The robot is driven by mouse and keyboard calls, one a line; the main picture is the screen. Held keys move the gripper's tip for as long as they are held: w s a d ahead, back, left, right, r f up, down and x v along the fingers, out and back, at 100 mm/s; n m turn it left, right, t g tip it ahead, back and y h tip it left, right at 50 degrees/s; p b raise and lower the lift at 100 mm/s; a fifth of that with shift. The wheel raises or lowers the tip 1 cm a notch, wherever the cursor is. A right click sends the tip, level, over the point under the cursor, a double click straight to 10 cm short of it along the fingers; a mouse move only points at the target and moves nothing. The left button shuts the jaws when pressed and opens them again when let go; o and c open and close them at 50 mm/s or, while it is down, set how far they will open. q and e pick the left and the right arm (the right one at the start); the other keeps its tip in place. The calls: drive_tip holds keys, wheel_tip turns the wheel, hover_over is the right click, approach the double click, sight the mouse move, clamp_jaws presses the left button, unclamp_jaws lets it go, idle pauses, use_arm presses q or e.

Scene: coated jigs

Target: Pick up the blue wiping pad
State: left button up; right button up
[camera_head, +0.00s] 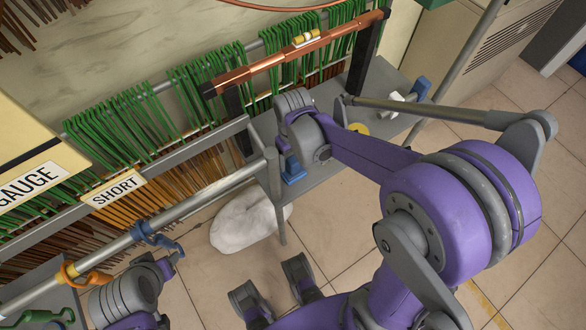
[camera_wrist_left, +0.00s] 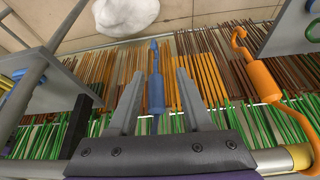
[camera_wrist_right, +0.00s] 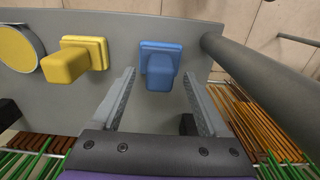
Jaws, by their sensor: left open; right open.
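The blue wiping pad (camera_wrist_right: 160,66) has a flat base and a raised block grip. It stands on the grey shelf and also shows at the shelf's near end in the head view (camera_head: 293,171). My right gripper (camera_wrist_right: 158,84) is open and empty. Its fingers point toward the pad, with the grip lying between their tips in the picture; I see no contact, and the remaining gap is hard to judge. My left gripper (camera_wrist_left: 157,82) is open, and a blue hook (camera_wrist_left: 155,84) on the rail shows between its fingers.
A yellow pad (camera_wrist_right: 77,60) and a yellow disc (camera_wrist_right: 20,48) are beside the blue pad on the grey shelf (camera_wrist_right: 120,27). A grey bar (camera_wrist_right: 255,75) runs close on the right. Hanging green and orange rods (camera_head: 110,130) line the rack. A white lump (camera_head: 240,222) lies on the floor.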

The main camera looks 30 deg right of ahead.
drive_tip(key=shift+f, duration=0.45)
clamp_jaws()
